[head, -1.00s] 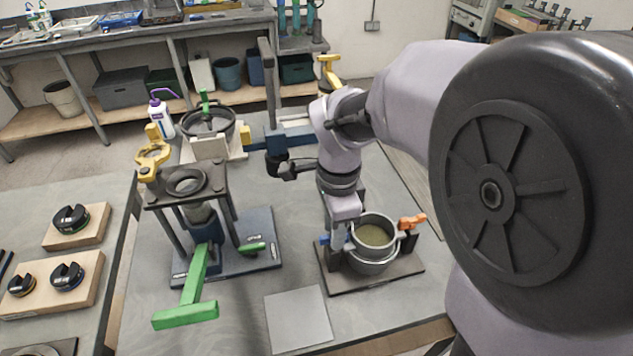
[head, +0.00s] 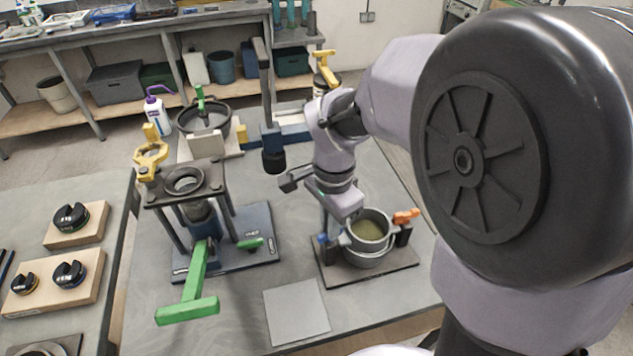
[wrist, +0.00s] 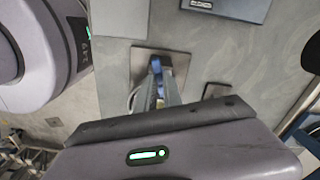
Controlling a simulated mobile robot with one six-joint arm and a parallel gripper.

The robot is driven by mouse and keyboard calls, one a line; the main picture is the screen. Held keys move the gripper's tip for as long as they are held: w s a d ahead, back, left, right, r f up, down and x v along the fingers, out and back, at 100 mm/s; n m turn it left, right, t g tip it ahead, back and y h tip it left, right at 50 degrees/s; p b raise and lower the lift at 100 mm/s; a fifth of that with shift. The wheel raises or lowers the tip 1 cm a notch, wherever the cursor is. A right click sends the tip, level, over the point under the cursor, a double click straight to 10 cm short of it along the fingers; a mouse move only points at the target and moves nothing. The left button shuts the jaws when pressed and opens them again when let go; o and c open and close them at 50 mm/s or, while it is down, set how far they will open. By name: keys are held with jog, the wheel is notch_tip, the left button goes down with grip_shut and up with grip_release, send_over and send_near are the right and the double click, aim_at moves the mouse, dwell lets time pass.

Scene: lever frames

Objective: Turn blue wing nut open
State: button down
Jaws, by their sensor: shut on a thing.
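The blue wing nut (head: 323,240) sits at the left side of a metal pot (head: 369,232) on a dark base plate. My gripper (head: 330,239) is down at the left of the pot, shut on the wing nut, and its fingers hide much of it. In the wrist view, blue (wrist: 156,65) shows at the tips of my gripper (wrist: 160,75). The pot holds greenish-brown material, and its right side carries an orange wing nut (head: 406,216).
A press stand with a green T-handle (head: 193,285) stands left of the pot. A flat grey plate (head: 296,311) lies in front. Behind are a black pan (head: 204,118) with a green handle and a dark post (head: 265,90). Bare table lies between the stands.

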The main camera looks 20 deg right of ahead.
jog(key=n+p, duration=0.3)
jog(key=n, duration=0.4)
jog(key=shift+r, duration=0.1)
jog(key=n+p, duration=0.3)
jog(key=n, duration=0.3)
jog(key=shift+n, duration=0.3)
dwell(0.4)
jog(key=c, duration=1.5)
grip_release()
notch_tip(320, 180, up, 17)
jog(key=p, duration=0.7)
jog(key=shift+r, duration=0.1)
